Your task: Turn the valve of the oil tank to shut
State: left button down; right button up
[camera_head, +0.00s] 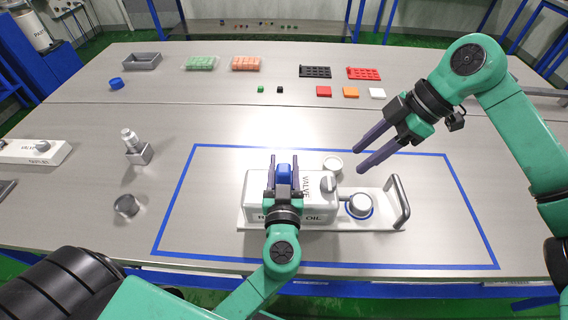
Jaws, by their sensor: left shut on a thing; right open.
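The white oil tank (257,186) sits on a white base plate inside a blue-taped rectangle, with "VALVE" and "OIL" lettering partly visible. A grey valve knob (328,184) is at its right end, beside the "VALVE" label. My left gripper (283,160) is over the tank and shut on a blue cap (284,174); my gripper and wrist hide part of the tank front. My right gripper (359,160) is open and empty, its fingers pointing left, up and to the right of the valve knob in the picture, apart from it.
A round metal vessel (360,205) stands on a blue ring right of the tank, near an upright handle (398,202). A white round dish (332,163) is behind the tank. A metal fitting (133,142) and round weight (127,205) stand left. Right of the handle is clear.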

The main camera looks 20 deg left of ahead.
aim_at(330, 181)
jog(key=o, duration=0.4)
jog(key=a+f+n, duration=0.1)
jog(key=f+n, duration=0.2)
jog(key=n, duration=0.8)
jog(key=s+a+f+n, duration=0.1)
jog(key=a+f+n, duration=0.1)
jog(key=n, duration=0.9)
jog(key=a+f+n+t+h, duration=0.1)
jog(key=f+n, duration=0.2)
jog(key=n, duration=0.8)
jog(key=shift+s+a+f, duration=0.3)
jog(key=shift+a, duration=0.05)
grip_shut()
